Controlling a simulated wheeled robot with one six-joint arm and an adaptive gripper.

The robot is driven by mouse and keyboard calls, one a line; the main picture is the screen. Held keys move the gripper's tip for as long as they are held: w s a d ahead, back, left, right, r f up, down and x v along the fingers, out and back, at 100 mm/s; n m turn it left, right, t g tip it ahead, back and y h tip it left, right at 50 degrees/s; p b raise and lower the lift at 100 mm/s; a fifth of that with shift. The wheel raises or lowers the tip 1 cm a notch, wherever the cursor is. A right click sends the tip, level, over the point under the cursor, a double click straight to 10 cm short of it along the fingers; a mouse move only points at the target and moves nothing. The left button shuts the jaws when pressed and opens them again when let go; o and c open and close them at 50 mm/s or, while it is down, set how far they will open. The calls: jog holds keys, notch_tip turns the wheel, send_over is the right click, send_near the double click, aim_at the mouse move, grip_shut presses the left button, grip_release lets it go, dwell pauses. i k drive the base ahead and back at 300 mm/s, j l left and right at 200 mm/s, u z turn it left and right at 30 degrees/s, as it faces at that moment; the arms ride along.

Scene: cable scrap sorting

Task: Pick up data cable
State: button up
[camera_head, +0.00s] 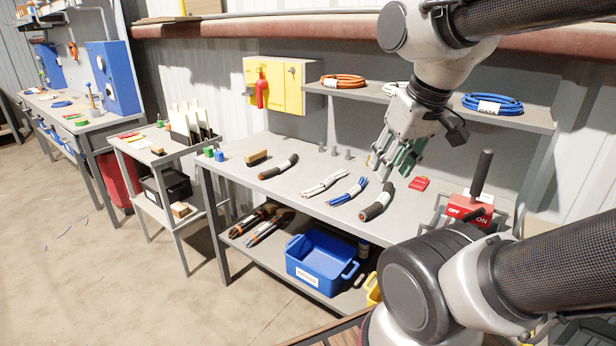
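A blue cable coil (508,103) with a white tag that appears to read DATA lies on the right of the upper shelf. A short cable piece with blue strands (346,191) lies on the workbench, between a white-stranded piece (323,184) and a thick black piece (377,202). My gripper (391,171) points down over the right half of the bench, to the upper right of these pieces. Its fingers look apart, and I see no cable between them. A green part beside the right finger is hard to make out.
The workbench (285,198) also holds a black cable piece (279,167), a brush (256,157) and a red switch box (468,209). A blue bin (321,262) stands on the lower shelf. An orange coil (343,81) lies on the upper shelf (546,123).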

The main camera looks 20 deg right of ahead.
aim_at(356, 190)
jog(key=i+j+z, duration=0.3)
jog(key=i+j, duration=0.15)
jog(key=i+j+z, duration=0.35)
jog(key=j, duration=0.3)
jog(key=z, duration=0.75)
jog(key=i+j, duration=0.05)
